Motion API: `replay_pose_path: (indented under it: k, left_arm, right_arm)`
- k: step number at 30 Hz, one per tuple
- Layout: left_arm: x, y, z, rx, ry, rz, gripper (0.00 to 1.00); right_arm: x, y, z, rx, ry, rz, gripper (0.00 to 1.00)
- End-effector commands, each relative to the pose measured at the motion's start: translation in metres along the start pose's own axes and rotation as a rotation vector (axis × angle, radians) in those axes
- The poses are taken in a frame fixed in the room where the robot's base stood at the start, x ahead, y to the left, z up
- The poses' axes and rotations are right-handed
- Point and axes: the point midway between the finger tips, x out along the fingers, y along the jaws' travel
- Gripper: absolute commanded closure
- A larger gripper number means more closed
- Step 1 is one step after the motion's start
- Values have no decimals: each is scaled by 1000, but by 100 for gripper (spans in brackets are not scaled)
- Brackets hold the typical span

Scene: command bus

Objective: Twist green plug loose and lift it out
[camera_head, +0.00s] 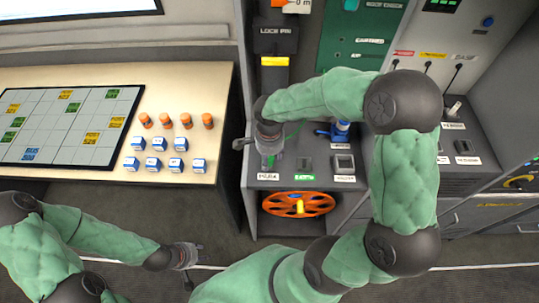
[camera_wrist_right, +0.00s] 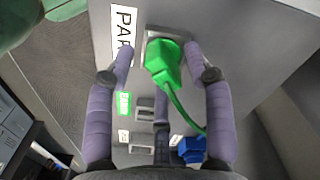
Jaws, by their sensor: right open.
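The green plug (camera_wrist_right: 163,62) sits in a socket plate (camera_wrist_right: 160,32) beside a white label in the right wrist view. A green cable runs from it down and to the right. My right gripper (camera_wrist_right: 158,52) is open, with one finger on each side of the plug; I cannot tell whether either finger touches it. In the head view, my right gripper (camera_head: 268,158) is over the left end of the grey socket shelf, and the plug is mostly hidden by it. My left gripper (camera_head: 187,258) is low over the floor, away from the plug; its jaws are too small to read.
A blue plug (camera_wrist_right: 192,149) stands among the other sockets. An orange cable reel (camera_head: 298,205) is under the shelf (camera_head: 320,175). The table (camera_head: 215,100) at left holds orange cylinders (camera_head: 186,120), blue-white blocks (camera_head: 175,164) and a dark-framed board (camera_head: 70,125).

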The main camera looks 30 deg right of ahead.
Motion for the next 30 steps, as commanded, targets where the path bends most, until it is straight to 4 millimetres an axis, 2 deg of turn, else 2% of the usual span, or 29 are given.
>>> replay_pose_path:
  k: [3,4,9,16,24,30]
  left_arm:
    - [0,0,0,0,0,0,60]
    - [0,0,0,0,0,0,60]
    - [0,0,0,0,0,0,60]
    - [-2,1,0,0,0,0,60]
    - [-12,4,0,0,0,0,60]
    - [-13,5,0,0,0,0,60]
  right_arm:
    - [0,0,0,0,0,0,47]
    - [0,0,0,0,0,0,53]
    - [0,0,0,0,0,0,100]
    - [-1,0,0,-26,0,1,100]
    - [-1,0,-1,-286,0,3,100]
    - [0,0,-1,-353,0,0,100]
